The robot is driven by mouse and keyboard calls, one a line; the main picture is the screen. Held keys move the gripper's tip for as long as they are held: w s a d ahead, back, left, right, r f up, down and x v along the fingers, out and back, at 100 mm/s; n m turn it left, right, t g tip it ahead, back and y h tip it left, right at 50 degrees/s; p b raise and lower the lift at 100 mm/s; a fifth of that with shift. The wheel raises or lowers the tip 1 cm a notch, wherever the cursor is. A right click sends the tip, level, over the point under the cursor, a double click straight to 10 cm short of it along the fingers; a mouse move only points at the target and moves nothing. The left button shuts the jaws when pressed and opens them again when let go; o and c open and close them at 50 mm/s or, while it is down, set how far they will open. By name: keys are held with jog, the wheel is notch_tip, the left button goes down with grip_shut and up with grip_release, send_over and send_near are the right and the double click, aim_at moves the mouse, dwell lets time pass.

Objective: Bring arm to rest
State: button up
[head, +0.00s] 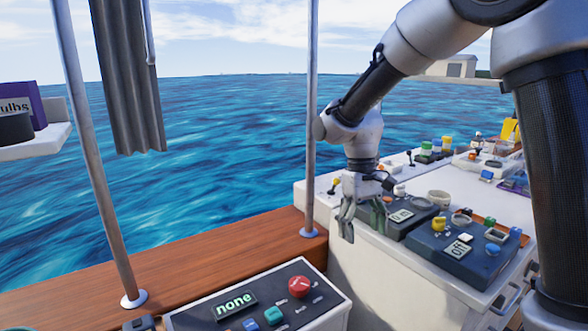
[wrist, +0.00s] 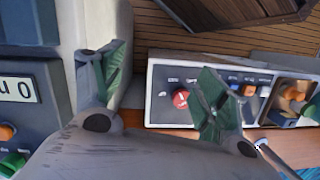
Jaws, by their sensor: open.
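My arm reaches down from the upper right in the head view. My gripper (head: 362,212) hangs pointing down at the left edge of the white console (head: 345,255), beside the dark box with the "on" display (head: 401,216). In the wrist view my gripper (wrist: 160,95) has its two fingers spread wide with nothing between them. Past the fingers, the wrist view shows a control panel with a red knob (wrist: 181,98) and part of a dark box with a display (wrist: 16,90) at the left.
A blue box with an "off" display (head: 458,249) stands on the console. A panel reading "none" (head: 234,305) with a red knob is at the front. Metal poles (head: 311,120) rise from the wooden ledge (head: 190,248). A white shelf (head: 40,143) is at left.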

jog(key=s+d+r+m+t, duration=0.2)
jog(key=s+d+r, duration=0.4)
jog(key=s+d, duration=0.3)
jog(key=s+d+r+m+t, duration=0.2)
jog(key=s+d+r+t, duration=0.2)
jog(key=s+d, duration=0.6)
jog(key=shift+d+r+m+t+y, duration=0.3)
jog(key=shift+d+r+t+y, duration=0.15)
jog(key=shift+r, duration=0.8)
jog(key=shift+s, duration=0.1)
